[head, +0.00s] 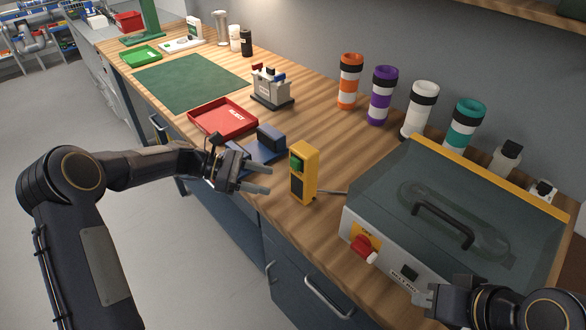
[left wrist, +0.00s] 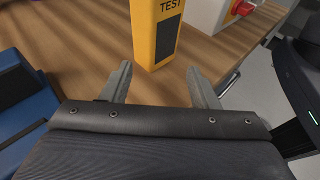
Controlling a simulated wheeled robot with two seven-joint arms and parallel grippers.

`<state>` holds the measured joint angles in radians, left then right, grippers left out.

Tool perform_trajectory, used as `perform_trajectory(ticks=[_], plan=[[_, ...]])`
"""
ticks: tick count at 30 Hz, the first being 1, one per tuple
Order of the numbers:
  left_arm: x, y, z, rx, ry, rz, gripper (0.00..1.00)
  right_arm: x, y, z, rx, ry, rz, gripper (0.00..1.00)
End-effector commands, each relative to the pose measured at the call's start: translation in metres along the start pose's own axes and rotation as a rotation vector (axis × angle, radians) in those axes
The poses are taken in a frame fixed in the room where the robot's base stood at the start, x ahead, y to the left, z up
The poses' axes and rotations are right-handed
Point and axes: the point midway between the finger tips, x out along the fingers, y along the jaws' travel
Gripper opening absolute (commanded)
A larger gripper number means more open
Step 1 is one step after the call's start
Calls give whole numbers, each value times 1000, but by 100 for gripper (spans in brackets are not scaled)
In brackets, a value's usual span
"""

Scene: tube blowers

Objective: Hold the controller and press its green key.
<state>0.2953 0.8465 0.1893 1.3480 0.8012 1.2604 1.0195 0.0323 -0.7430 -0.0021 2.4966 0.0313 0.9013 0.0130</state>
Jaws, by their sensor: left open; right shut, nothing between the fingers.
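The yellow controller (head: 304,172) stands upright on the wooden bench. Its green key (head: 296,163) shows on its front face in the head view. My left gripper (head: 262,178) is open and empty, just left of the controller and apart from it. In the left wrist view the controller (left wrist: 155,35) stands ahead of the open fingers (left wrist: 160,85), with the lettering TEST on it; the green key is out of frame there. My right gripper (head: 424,299) is shut and empty, at the lower right by the front of the grey machine.
The grey machine (head: 385,190) with a red switch (head: 364,247) stands right of the controller. A blue block stand (head: 265,147) is behind my left gripper. A red tray (head: 222,119) lies farther back. Striped tubes (head: 382,95) stand along the wall.

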Motion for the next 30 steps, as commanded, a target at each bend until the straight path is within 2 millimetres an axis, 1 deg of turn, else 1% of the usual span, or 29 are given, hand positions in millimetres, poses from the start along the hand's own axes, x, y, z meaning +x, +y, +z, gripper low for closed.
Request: perform_trajectory(ticks=[5,7,11,18,21,24,30], plan=[[7,3,-4,-17,-13,0,55,3,1,1,0,0,0,0],[13,2,-5,-17,-13,-1,55,5,2,3,0,0,0,0],[30,2,-6,-16,-12,-2,55,12,6,6,0,0,0,0],[66,1,-5,-15,-12,-4,55,24,11,12,0,0,0,0],[78,2,-3,-17,-12,-3,55,23,10,11,0,0,0,0],[89,2,-3,-17,-12,-2,55,23,11,12,0,0,0,0],[101,2,-3,-16,-11,-1,55,24,11,12,0,0,0,0]])
